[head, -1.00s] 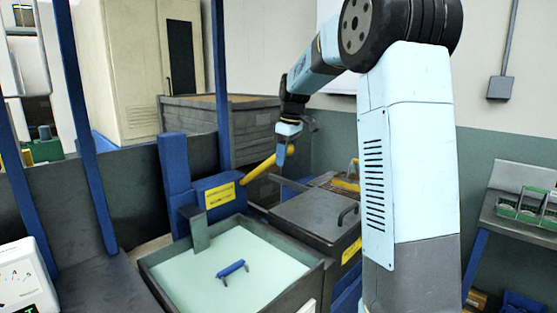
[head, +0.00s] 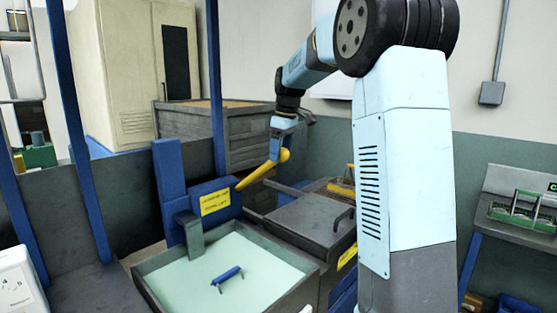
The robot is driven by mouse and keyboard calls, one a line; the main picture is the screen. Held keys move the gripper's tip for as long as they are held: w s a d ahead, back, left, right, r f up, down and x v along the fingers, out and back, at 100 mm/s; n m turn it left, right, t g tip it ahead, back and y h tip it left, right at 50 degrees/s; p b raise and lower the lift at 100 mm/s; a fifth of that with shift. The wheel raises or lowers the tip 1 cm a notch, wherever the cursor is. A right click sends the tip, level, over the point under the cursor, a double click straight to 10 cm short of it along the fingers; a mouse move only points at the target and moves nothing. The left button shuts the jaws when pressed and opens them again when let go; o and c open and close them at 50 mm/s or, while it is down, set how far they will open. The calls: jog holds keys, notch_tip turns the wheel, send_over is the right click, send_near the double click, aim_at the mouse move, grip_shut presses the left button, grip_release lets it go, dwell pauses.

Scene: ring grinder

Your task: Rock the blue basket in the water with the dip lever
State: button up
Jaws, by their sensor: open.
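The blue basket (head: 227,273) shows only as a blue handle bar with two thin legs standing out of the pale green water (head: 245,256) in the open tank. The yellow dip lever (head: 258,175) slants up to the right from the blue lever housing (head: 213,198), which bears a yellow label. My gripper (head: 286,140) is at the upper, free end of the lever, pointing down. It is open; whether its fingers touch the lever I cannot tell at this size.
A grey lidded box (head: 300,217) with a dark handle stands right of the tank. A grey crate (head: 190,135) is behind the lever. A bench with a green rack (head: 527,208) stands at the far right. A blue post (head: 216,85) rises left of my gripper.

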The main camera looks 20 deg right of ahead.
jog(key=r, duration=0.6)
jog(key=s+d+r, duration=0.1)
jog(key=r, duration=0.3)
jog(key=shift+s+r, duration=0.1)
jog(key=s+a+f+m+t+h, duration=0.1)
jog(key=s+a+m, duration=0.1)
jog(key=s, duration=0.7)
jog(key=s+a+f+m+t, duration=0.1)
jog(key=s+a+m, duration=0.1)
jog(key=s, duration=0.7)
jog(key=s+f+m+t, duration=0.1)
jog(key=s+f+m, duration=0.1)
jog(key=s+f, duration=0.4)
jog(key=s+a+f+m+t, duration=0.1)
jog(key=s+f+m, duration=0.2)
jog(key=s+f, duration=0.3)
jog(key=s, duration=0.5)
jog(key=shift+s, duration=0.2)
